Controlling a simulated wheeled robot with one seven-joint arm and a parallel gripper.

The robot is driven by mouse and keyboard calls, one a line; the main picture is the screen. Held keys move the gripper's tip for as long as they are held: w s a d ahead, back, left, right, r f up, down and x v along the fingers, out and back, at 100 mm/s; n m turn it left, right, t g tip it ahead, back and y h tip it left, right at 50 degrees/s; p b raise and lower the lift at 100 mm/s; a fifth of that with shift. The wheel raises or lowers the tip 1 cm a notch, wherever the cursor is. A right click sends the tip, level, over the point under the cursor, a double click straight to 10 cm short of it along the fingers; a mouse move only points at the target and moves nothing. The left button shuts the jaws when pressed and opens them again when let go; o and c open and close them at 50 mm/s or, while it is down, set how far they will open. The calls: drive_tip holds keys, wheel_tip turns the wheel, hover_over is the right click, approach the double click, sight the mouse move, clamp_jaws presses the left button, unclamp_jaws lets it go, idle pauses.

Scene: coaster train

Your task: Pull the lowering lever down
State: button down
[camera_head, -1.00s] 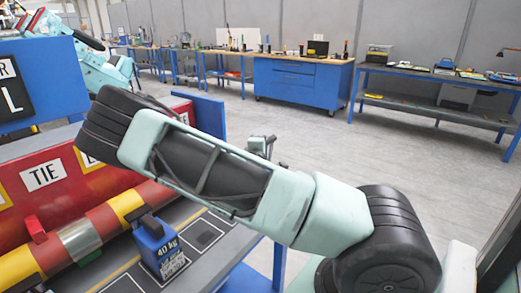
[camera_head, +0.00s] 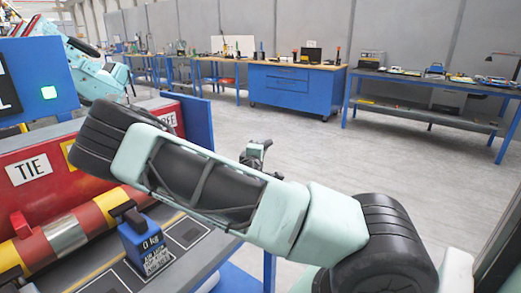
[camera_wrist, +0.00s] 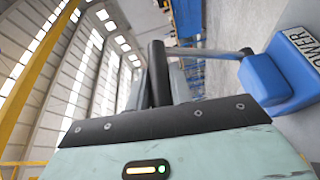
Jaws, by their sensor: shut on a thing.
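In the wrist view, a blue block (camera_wrist: 280,78) with a white label, cut off at the frame's edge and reading "OWER", stands at the right. In the head view my arm crosses the middle, and I cannot make out the lever in the gripper there.
Workbenches (camera_head: 293,85) line the wall; the floor between is clear.

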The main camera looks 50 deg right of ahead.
drive_tip(key=c, duration=1.3)
unclamp_jaws()
drive_tip(key=shift+o, duration=0.2)
drive_tip(key=b+v, duration=0.1)
drive_tip(key=v, duration=1.6)
drive_tip(key=shift+a, duration=0.2)
drive_tip(key=shift+s, duration=0.1)
